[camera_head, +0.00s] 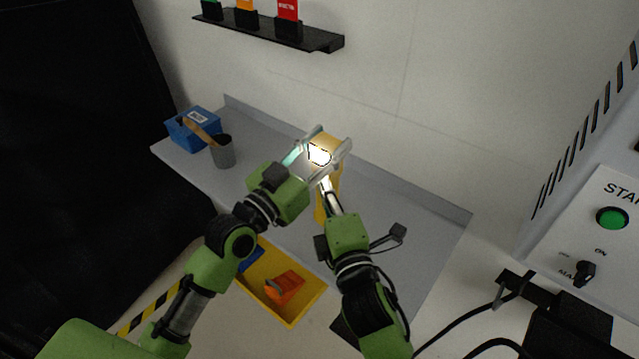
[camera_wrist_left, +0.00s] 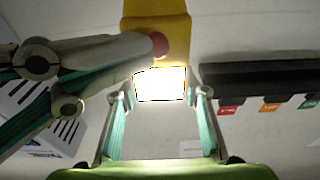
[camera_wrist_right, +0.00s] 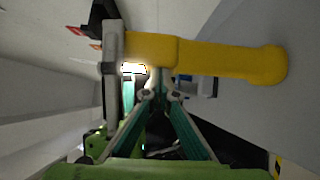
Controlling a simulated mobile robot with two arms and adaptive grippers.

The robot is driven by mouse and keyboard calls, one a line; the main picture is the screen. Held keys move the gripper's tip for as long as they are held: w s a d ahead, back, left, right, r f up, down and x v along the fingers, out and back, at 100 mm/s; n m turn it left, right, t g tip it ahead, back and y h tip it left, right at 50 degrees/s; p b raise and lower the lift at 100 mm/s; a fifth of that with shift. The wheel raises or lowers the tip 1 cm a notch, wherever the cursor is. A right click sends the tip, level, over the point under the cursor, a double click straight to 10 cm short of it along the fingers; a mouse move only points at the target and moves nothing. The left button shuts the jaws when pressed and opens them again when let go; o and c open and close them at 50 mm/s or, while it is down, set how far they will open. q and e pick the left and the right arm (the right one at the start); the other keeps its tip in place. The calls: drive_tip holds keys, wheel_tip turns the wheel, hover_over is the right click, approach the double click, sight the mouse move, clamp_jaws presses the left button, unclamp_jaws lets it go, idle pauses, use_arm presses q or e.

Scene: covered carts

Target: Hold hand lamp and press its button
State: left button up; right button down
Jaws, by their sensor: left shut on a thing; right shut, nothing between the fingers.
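The hand lamp (camera_head: 322,205) is yellow, with a bright glowing head. My left gripper (camera_head: 332,138) is shut on the head and holds it up over the grey table. In the left wrist view, the yellow body (camera_wrist_left: 157,27) and white light (camera_wrist_left: 160,84) show between the left fingers. A red button (camera_wrist_left: 160,45) sits just above the light. My right gripper (camera_head: 326,184) is shut and empty, with its tips at the lamp by the button. Whether they touch it I cannot tell. The right wrist view shows the handle (camera_wrist_right: 235,60) running right past the right fingertips (camera_wrist_right: 160,90).
A blue box (camera_head: 190,130) and a grey cup (camera_head: 223,153) stand at the table's left. A yellow bin (camera_head: 291,318) with an orange item is below the front edge. A black shelf (camera_head: 325,41) is on the wall. A control panel (camera_head: 600,245) stands at right.

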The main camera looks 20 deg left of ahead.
use_arm(q)
drive_tip(key=shift+f, duration=0.35)
use_arm(e)
drive_tip(key=v, duration=0.9)
drive_tip(key=shift+s, duration=0.35)
drive_tip(key=shift+a, duration=0.1)
use_arm(q)
drive_tip(key=o, duration=1.5)
drive_tip(key=shift+o, duration=0.2)
drive_tip(key=shift+w, duration=0.15)
use_arm(e)
drive_tip(key=shift+w+f, duration=0.1)
use_arm(q)
drive_tip(key=shift+r, duration=0.15)
drive_tip(key=v, duration=1.2)
